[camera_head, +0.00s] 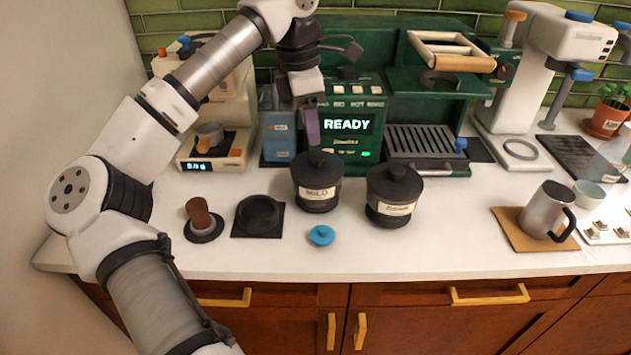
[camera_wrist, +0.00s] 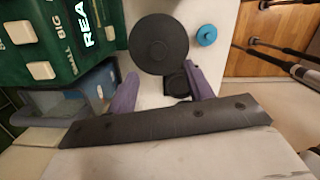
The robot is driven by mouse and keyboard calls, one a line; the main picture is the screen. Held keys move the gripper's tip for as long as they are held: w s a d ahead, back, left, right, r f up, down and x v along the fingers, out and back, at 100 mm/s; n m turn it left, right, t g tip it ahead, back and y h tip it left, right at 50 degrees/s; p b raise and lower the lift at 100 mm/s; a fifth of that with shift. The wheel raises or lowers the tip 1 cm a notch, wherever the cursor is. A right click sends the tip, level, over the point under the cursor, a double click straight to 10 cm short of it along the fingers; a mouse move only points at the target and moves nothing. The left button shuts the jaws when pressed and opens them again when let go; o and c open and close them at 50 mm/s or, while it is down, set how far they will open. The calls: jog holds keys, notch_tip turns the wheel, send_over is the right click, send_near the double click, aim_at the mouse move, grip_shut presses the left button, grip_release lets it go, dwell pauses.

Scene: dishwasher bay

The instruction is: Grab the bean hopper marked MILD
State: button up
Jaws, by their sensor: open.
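The bean hopper marked MILD (camera_head: 317,195) is a dark, lidded canister with a pale label. It stands upright on the white counter, left of a similar dark hopper (camera_head: 394,209) whose label is too small to read surely. My gripper (camera_head: 293,118) is above and behind the MILD hopper, in front of the green machine. Its two purple fingers are apart with nothing held between them. In the wrist view a round black lid (camera_wrist: 160,45), apparently the MILD hopper's, lies just beyond the open fingers (camera_wrist: 162,80); its label is hidden there.
A blue disc (camera_head: 321,235) lies in front of the hoppers. A black tamping mat (camera_head: 258,216) and a wooden-handled tamper (camera_head: 201,220) are to the left. The green machine (camera_head: 350,120) and a blue container (camera_head: 279,135) stand behind. The front counter strip is clear.

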aim_at(317, 155)
jog(key=shift+w+d+f+p, duration=0.1)
jog(key=shift+d+f+p, duration=0.2)
jog(key=shift+f, duration=0.75)
jog(key=shift+w+d+f+p, duration=0.1)
jog(key=shift+f+p, duration=0.25)
jog(key=shift+f, duration=0.7)
jog(key=shift+w+d+f+p, duration=0.1)
jog(key=shift+d+f+p, duration=0.2)
jog(key=shift+f, duration=0.75)
jog(key=shift+a, duration=0.1)
jog(key=shift+c, duration=0.2)
grip_shut()
jog(key=shift+r, duration=0.1)
